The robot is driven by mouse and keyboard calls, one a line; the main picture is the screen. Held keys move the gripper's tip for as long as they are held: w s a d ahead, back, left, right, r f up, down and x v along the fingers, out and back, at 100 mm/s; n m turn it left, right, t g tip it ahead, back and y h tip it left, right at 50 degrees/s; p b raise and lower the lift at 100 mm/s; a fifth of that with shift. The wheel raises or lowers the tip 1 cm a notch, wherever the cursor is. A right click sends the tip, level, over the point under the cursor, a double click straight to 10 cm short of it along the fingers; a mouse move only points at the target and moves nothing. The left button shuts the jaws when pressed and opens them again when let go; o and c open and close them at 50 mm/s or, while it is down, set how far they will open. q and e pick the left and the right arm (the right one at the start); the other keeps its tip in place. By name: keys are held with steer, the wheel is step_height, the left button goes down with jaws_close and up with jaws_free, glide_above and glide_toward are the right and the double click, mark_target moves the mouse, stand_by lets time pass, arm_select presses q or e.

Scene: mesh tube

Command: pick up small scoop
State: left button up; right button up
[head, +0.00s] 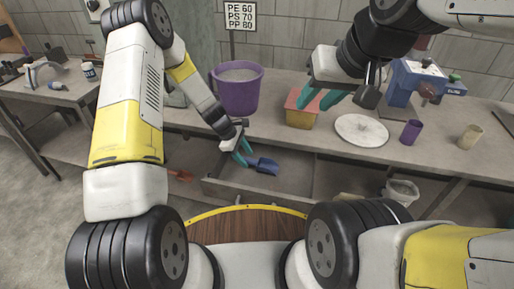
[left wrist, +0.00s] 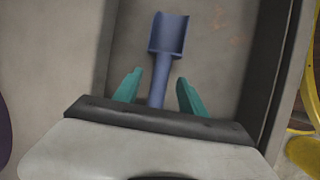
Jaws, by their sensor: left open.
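A small blue scoop (head: 264,165) lies in an open drawer (head: 300,191) below the tabletop. My left gripper (head: 243,152) is over the drawer at the scoop's handle end. In the left wrist view the scoop (left wrist: 168,36) points away from me, and its handle runs between the two teal fingers of my left gripper (left wrist: 159,92). The fingers are open, with a gap on each side of the handle. My right gripper (head: 322,98) is above the tabletop by a red and yellow box, its teal fingers apart.
A purple bucket (head: 237,92), the red and yellow box (head: 300,110), a white disc (head: 361,130) and a purple cup (head: 410,132) stand on the table. A red scoop (head: 180,175) lies left of the drawer. The drawer walls are close around my left gripper.

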mark_target(247, 159)
arm_select(q)
steer(key=shift+x, duration=0.8)
jaws_close()
steer(key=shift+r, duration=0.15)
step_height(247, 159, up, 10)
